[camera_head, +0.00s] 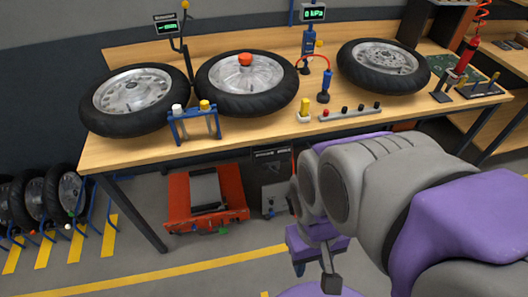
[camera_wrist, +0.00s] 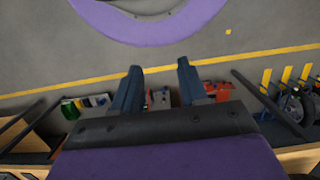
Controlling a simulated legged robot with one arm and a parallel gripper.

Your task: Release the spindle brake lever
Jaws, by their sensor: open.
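My gripper (camera_head: 316,275) hangs low in front of the bench, apart from everything on it. In the wrist view its two dark fingers (camera_wrist: 159,68) are spread, with nothing between them but floor. A tyred wheel with a red-orange knob at its hub (camera_head: 246,59) lies in the middle of the workbench. A small yellow-topped piece (camera_head: 304,108) stands in front of it, beside a grey bar with a red end and black knobs (camera_head: 349,112). I cannot tell which part is the spindle brake lever.
Two more wheels lie at left (camera_head: 130,99) and right (camera_head: 383,66) on the wooden workbench (camera_head: 120,156). A blue stand (camera_head: 193,128) is at its front edge. An orange-red unit (camera_head: 205,204) and a grey box (camera_head: 270,180) sit below. Floor in front is clear.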

